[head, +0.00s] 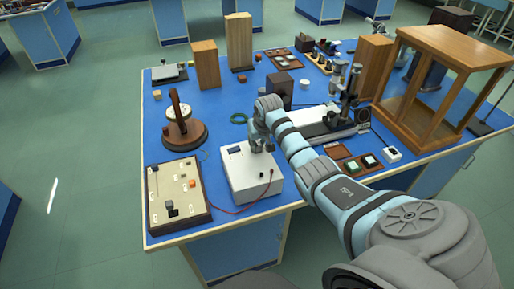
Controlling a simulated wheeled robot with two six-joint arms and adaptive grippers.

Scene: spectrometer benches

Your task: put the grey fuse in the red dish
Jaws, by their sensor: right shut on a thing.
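My right gripper (262,147) is over the back right part of a white instrument box (240,178). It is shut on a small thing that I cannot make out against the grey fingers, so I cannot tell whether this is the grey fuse. No dish that is clearly red can be picked out. A small reddish-brown tray (337,151) lies right of my forearm. My left gripper is not in view.
A wooden-edged board (179,216) with small parts stands left of the white box. A round wooden-based instrument (184,134) is behind it. A glazed wooden case (392,108) stands at the right.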

